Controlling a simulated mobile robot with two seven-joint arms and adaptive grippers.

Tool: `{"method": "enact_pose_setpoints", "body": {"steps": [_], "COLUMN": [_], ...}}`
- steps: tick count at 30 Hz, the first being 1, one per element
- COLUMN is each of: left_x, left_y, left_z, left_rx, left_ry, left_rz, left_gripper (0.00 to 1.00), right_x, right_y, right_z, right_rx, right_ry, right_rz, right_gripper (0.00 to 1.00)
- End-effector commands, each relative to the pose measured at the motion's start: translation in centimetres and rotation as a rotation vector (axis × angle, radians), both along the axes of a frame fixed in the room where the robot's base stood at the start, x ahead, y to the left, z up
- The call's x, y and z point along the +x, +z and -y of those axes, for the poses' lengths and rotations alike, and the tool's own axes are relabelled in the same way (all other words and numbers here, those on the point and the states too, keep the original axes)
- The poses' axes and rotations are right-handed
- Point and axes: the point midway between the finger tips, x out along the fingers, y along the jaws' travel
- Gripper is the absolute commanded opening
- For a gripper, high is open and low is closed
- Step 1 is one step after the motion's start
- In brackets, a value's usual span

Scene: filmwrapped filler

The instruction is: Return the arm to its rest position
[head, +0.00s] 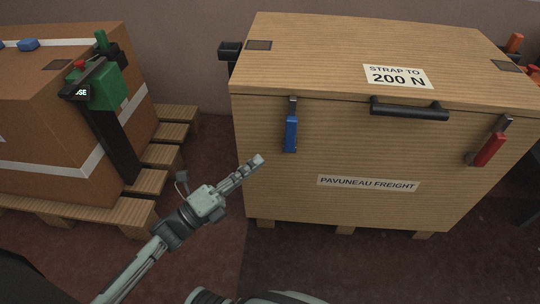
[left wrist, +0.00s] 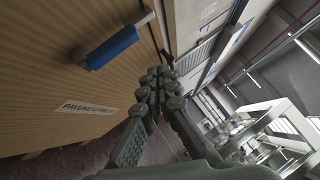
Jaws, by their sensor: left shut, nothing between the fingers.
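My left arm comes in from the lower left in the head view. Its gripper (head: 257,161) is shut and empty, in front of the left part of a wooden crate (head: 270,190). In the left wrist view the gripper (left wrist: 160,78) has its fingers together, with the crate face (left wrist: 40,90) to their left. A blue latch (head: 291,133) on the crate front is above and right of the fingertips, apart from them; it also shows in the left wrist view (left wrist: 112,47). My right gripper is in neither view.
The crate carries a black handle (head: 409,109), a red latch (head: 489,148) and a lid labelled "STRAP TO 200 N". At left a strapped brown carton (head: 30,110) stands on a wooden pallet (head: 115,219), with a green tool (head: 100,85) against it. Reddish floor (head: 200,260) lies open between.

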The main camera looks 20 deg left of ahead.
Motion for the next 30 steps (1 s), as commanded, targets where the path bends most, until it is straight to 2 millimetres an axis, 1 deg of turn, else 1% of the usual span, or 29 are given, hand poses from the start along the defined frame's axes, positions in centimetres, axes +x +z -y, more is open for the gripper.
{"method": "enact_pose_setpoints", "body": {"steps": [3, 6, 23, 26, 29, 30], "left_x": [-1.0, -1.3, -1.2, -0.2, 1.5, 2.1], "left_y": [-0.1, 0.0, -0.1, -0.7, -2.5, -3.7], "left_z": [-0.6, -0.8, -0.9, -1.6, -3.3, -4.2], "left_rx": [0.002, 0.002, -0.006, -0.057, -0.177, -0.244], "left_ry": [0.0, 0.0, 0.007, 0.052, 0.154, 0.21], "left_rz": [-0.003, 0.0, -0.012, -0.089, -0.259, -0.349], "left_gripper": [0.0, 0.0, 0.0, 0.0, 0.0, 0.0], "right_x": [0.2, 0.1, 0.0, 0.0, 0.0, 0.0], "right_y": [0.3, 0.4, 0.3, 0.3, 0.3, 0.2], "right_z": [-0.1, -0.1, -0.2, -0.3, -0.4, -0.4], "right_rx": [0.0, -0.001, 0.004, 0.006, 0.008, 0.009], "right_ry": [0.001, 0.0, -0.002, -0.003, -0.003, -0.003], "right_rz": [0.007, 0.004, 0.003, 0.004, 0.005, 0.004], "right_gripper": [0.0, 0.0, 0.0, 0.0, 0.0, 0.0]}}
